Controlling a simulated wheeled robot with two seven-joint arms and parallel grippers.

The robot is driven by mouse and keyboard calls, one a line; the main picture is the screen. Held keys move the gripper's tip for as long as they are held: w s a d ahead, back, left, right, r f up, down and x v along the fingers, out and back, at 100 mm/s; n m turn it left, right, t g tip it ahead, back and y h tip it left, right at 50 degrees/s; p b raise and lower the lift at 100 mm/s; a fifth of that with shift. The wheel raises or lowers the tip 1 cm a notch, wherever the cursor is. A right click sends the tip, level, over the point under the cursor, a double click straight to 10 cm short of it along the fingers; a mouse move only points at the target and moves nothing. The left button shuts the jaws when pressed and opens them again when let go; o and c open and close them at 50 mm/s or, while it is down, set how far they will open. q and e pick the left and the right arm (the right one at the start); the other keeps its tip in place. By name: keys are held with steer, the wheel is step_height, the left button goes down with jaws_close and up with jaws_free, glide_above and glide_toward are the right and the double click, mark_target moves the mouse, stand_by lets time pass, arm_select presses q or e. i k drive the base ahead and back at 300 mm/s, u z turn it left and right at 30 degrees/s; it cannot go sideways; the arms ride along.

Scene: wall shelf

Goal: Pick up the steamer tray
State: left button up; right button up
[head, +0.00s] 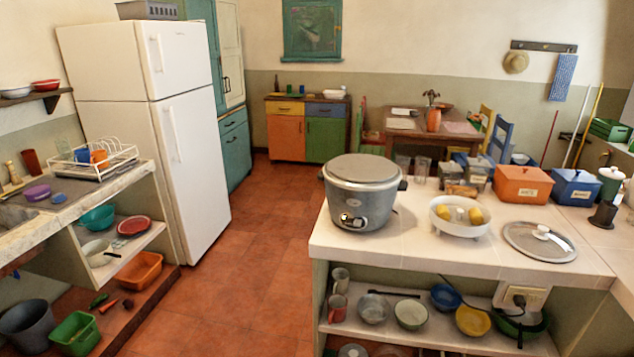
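What looks like the steamer tray (452,228) is a round white shallow vessel on short feet. It stands on the white tiled counter, to the right of the cooker, with yellow lemon-like pieces (460,214) in it. The grey rice cooker (358,208) stands upright at the counter's left end, its top a flat grey disc. A round glass lid (540,241) with a white knob lies flat on the counter to the right of the tray. Neither of my grippers is in view.
The white counter (400,250) has clear tiles in front of the tray. Orange (522,186) and blue (574,188) boxes and several jars stand behind it. Bowls and mugs fill the shelf below. Open red floor (240,270) lies to the left, before the fridge (160,130).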

mark_target(460, 223)
steer(key=u, duration=0.1)
steer(key=i, duration=0.9)
steer(key=z, duration=0.5)
